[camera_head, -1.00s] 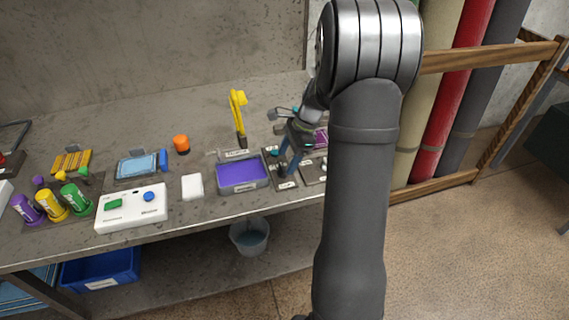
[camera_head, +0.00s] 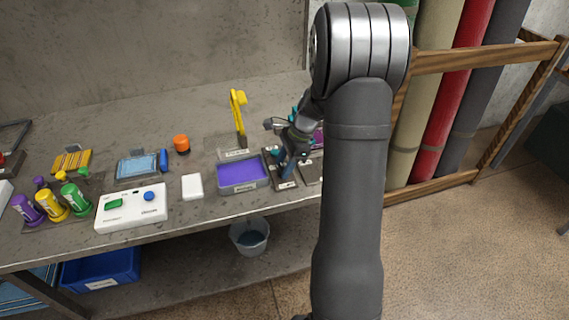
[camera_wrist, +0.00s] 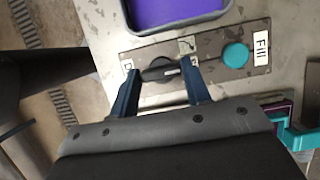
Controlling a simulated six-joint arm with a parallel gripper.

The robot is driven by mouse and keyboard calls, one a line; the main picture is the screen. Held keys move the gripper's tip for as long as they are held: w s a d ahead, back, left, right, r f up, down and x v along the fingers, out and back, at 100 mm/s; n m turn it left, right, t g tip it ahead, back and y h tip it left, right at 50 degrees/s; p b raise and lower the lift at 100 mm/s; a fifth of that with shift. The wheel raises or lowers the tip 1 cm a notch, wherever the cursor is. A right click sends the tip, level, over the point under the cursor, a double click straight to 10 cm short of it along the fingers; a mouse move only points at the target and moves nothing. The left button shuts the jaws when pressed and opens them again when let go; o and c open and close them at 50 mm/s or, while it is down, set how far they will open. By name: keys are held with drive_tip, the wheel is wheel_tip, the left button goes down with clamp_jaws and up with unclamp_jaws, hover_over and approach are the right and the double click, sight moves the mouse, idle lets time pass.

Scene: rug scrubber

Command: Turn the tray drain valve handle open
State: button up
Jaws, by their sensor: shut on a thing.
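The drain valve handle (camera_wrist: 156,74) is a dark bar on a dark knob, set on a grey plate (camera_wrist: 212,66) in the wrist view. My gripper (camera_wrist: 161,73) has one blue finger at each end of the bar and is shut on it. The left finger partly covers a label beginning with D. The bar lies roughly along the plate's length. The tray (camera_wrist: 150,32) with purple liquid is just above the plate; it also shows in the head view (camera_head: 242,187). In the head view my gripper (camera_head: 284,166) hides most of the handle.
A teal round knob (camera_wrist: 236,55) beside a Fill label shares the plate. A teal handle (camera_wrist: 297,138) is at the lower right. In the head view a yellow brush (camera_head: 238,108) stands behind the tray, and a bucket (camera_head: 250,237) is under the bench.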

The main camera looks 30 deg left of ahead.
drive_tip(key=shift+n, duration=0.3)
drive_tip(key=n+g+h, duration=0.1)
drive_tip(key=n, duration=0.2)
drive_tip(key=shift+a+n, duration=0.1)
drive_tip(key=shift+n, duration=0.2)
drive_tip(key=n+h, duration=0.2)
drive_tip(key=n, duration=0.2)
drive_tip(key=shift+w+a+n, duration=0.1)
drive_tip(key=shift+a+n, duration=0.05)
drive_tip(key=shift+n, duration=0.15)
drive_tip(key=n+h, duration=0.1)
drive_tip(key=n, duration=0.3)
drive_tip(key=shift+a+h, duration=0.1)
drive_tip(key=shift+h, duration=0.3)
drive_tip(key=shift+a+n+t+h, duration=0.1)
drive_tip(key=shift+n+t+h, duration=0.2)
drive_tip(key=shift+n, duration=0.95)
drive_tip(key=shift+n+t+h, duration=0.2)
drive_tip(key=shift+n+h, duration=0.2)
drive_tip(key=shift+n, duration=0.85)
drive_tip(key=o, duration=1)
